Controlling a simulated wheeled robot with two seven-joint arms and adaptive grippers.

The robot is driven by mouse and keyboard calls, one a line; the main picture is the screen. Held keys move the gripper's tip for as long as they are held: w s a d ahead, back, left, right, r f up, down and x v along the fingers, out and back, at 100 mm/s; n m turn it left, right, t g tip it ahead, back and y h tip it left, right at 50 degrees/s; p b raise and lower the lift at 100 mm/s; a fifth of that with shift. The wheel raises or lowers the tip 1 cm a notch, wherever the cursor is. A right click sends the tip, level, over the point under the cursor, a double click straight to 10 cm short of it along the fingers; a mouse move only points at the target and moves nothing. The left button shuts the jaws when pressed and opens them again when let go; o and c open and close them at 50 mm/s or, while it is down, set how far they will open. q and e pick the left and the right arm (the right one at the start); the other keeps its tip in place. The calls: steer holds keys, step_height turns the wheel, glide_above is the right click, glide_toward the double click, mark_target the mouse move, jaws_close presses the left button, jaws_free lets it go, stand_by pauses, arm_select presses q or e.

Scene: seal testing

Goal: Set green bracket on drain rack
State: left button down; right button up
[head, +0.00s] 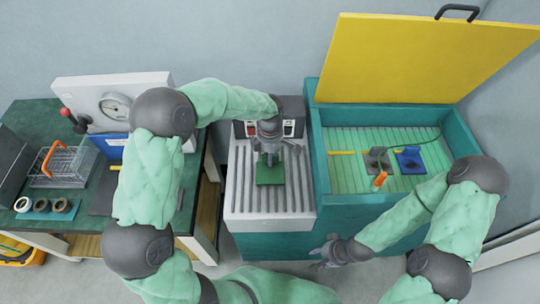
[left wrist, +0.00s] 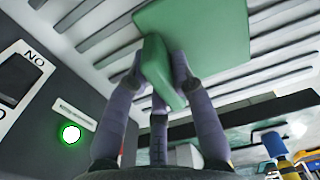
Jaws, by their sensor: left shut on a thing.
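The green bracket (head: 270,174) has a flat plate and an upright web. My left gripper (head: 269,158) is shut on the web from above. In the left wrist view, the fingers (left wrist: 158,82) pinch the web of the bracket (left wrist: 205,35) from both sides. The bracket's plate is over the slats of the pale grey drain rack (head: 244,190), roughly level with them. I cannot tell whether the plate touches the slats. My right gripper (head: 322,253) is open and empty, low in front of the teal tank.
The teal tank (head: 316,150) stands right of the rack, its yellow lid (head: 420,60) raised. Blue and grey pieces (head: 410,160) lie inside. A grey unit with switches (head: 290,128) stands behind the rack. A bench (head: 35,120) at left holds a wire basket (head: 65,167) and rings.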

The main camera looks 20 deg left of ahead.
stand_by(0.4)
arm_select(q)
steer(key=c, duration=1)
jaws_free()
steer(key=shift+f, duration=0.1)
steer(key=shift+r+p, duration=1.65)
steer(key=shift+r, duration=1.4)
